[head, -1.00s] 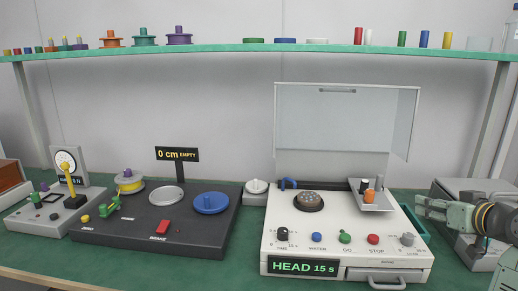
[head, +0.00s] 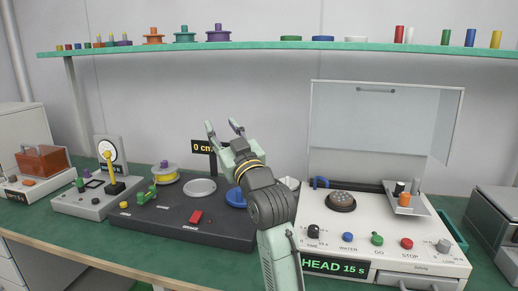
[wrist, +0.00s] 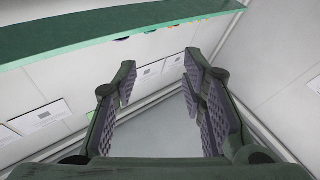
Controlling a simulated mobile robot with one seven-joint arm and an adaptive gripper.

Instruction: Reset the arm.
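My gripper (head: 224,130) is raised above the dark spool station (head: 160,224) in the head view, with its fingers pointing up and toward the back wall. The fingers are apart and nothing is between them. In the wrist view the two padded fingers (wrist: 165,100) are spread, with only wall and a grey surface behind them. My arm rises from the bottom middle of the head view and covers part of the blue disc (head: 236,197) and the "0 cm" sign (head: 202,147).
The white machine (head: 372,225) with a raised clear lid (head: 375,125) and "HEAD 15 s" display stands right of my arm. A green shelf (head: 260,46) with spools and cylinders runs along the wall. A grey tester (head: 90,200) and an orange box (head: 42,160) stand left.

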